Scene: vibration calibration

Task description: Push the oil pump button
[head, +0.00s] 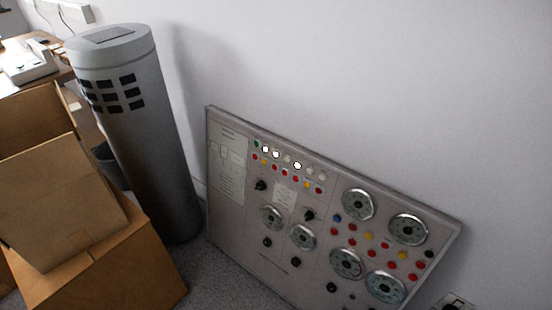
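A grey control panel (222,210) stands low against the wall and looks slanted in the head view. It carries rows of small coloured buttons (285,172) at its upper middle, with several white lit squares (276,154) near them. More red, yellow and blue buttons (368,236) sit between round dial gauges (358,204) on the right half. Black knobs (261,185) sit lower and left. The labels are too small to read, so I cannot tell which button is the oil pump button. Neither of my grippers is in view.
A tall grey cylinder (150,150) stands left of the panel. Open cardboard boxes (120,270) fill the lower left. A desk with a white device (28,62) is at the far left. A small socket-like object (455,301) is cut off at the bottom right.

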